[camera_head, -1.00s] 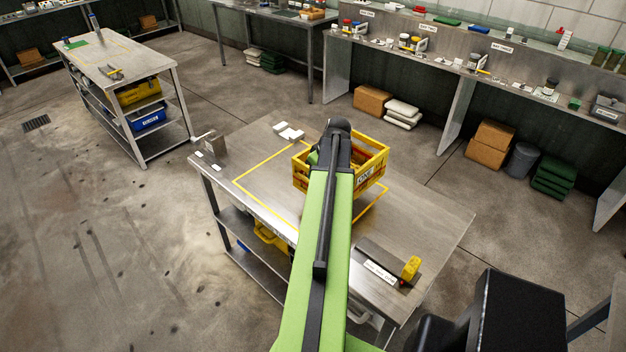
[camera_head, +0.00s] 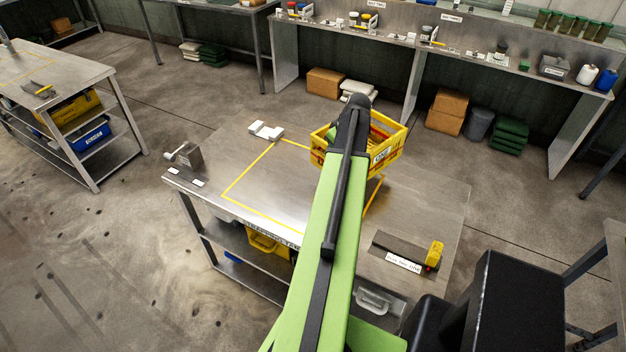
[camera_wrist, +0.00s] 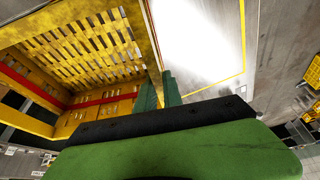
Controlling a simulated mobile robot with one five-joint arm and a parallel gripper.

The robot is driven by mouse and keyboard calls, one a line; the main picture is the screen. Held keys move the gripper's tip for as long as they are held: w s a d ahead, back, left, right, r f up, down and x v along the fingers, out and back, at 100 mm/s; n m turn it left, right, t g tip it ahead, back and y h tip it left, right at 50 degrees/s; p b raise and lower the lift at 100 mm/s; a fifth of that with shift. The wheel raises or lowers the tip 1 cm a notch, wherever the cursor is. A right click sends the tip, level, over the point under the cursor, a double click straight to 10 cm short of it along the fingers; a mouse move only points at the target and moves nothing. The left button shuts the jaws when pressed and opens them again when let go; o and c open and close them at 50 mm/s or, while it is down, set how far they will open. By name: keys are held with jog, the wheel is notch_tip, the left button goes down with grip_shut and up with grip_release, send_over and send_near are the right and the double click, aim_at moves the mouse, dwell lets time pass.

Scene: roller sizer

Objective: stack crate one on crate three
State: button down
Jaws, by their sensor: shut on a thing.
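A yellow slatted crate (camera_head: 396,147), with a white label that seems to read "ONE", is held over the far side of the near steel table (camera_head: 300,195). In the wrist view the crate (camera_wrist: 75,62) fills the left, showing its slats and a red strip. My gripper (camera_wrist: 159,92) is shut on the crate's wall, with green fingers either side of it. In the head view my arm hides the fingers and part of the crate. A yellow crate (camera_head: 262,245) stands on the shelf under the near table. I cannot tell which crate is crate three.
A yellow outline (camera_head: 245,180) marks the tabletop, mostly bare inside. White blocks (camera_head: 266,131), a grey fixture (camera_head: 187,155) and a yellow-handled tool (camera_head: 435,253) lie around it. The left bench holds a yellow crate (camera_head: 75,108) and a blue crate (camera_head: 90,134) on shelves.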

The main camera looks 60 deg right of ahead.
jog(key=s+a+r+n+y+p, duration=0.1)
jog(key=a+n, duration=0.1)
jog(key=a, duration=0.3)
jog(key=s+a+r+n+p, duration=0.1)
jog(key=a+r+n+p, duration=0.1)
jog(key=a, duration=0.3)
jog(key=w+a+f+b, duration=0.4)
jog(key=w+f+b, duration=0.7)
jog(key=shift+w+a+f, duration=0.15)
jog(key=shift+f, duration=0.1)
jog(key=c, duration=1.9)
grip_release()
jog(key=shift+f+b, duration=0.2)
jog(key=shift+b, duration=0.25)
jog(key=shift+c, duration=0.2)
jog(key=o, duration=0.5)
jog(key=shift+c, duration=0.2)
jog(key=shift+r, duration=0.15)
